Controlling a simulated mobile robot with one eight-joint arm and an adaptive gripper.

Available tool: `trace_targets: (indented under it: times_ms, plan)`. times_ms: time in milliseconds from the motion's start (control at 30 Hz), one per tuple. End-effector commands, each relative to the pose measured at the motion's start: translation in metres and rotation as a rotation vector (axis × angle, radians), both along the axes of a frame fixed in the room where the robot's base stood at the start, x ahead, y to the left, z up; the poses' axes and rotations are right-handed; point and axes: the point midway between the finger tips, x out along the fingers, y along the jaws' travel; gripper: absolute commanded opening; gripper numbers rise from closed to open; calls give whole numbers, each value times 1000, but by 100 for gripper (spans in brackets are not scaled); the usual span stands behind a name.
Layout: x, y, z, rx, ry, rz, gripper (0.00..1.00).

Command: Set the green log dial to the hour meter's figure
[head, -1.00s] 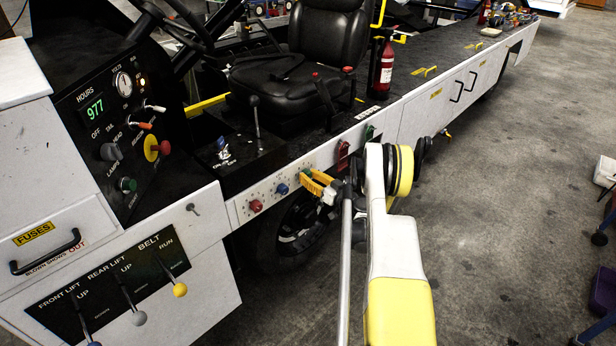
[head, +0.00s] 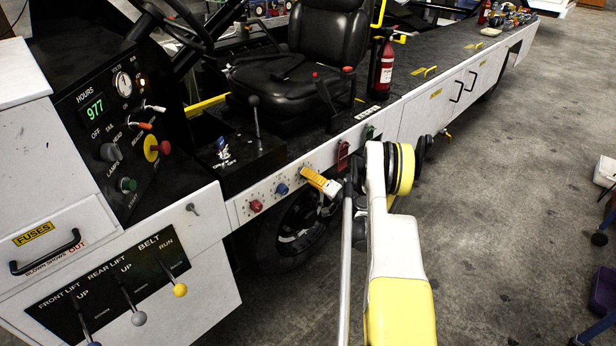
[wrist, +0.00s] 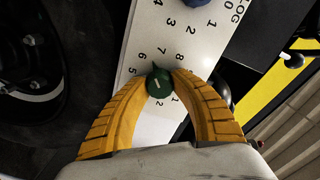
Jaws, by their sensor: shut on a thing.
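The hour meter (head: 95,107) on the black panel at the left of the head view shows 977 in green digits. My gripper (head: 308,174) reaches the row of dials on the white side panel. In the wrist view, the yellow fingers of my gripper (wrist: 161,77) are shut on the green log dial (wrist: 158,86), one on each side. The dial has a short white slanted mark on its face. Printed numbers ring it; 5, 6, 7 and 8 are readable, and others are partly hidden by the fingers. In the head view my gripper hides the green dial.
A red dial (head: 256,206) and a blue dial (head: 281,189) sit left of my gripper on the same panel. A red switch cover (head: 342,155) is just right of it. A wheel (head: 290,230) is below. Open floor lies to the right.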

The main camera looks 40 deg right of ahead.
Motion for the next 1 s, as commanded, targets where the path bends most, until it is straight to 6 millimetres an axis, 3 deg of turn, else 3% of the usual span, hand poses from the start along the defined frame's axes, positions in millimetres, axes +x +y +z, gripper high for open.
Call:
trace_targets:
  times_ms: [500, 1000]
  plan:
    - [1, 0, 1, 319, 24, 1, 0]
    - [1, 1, 1, 373, 28, 1, 0]
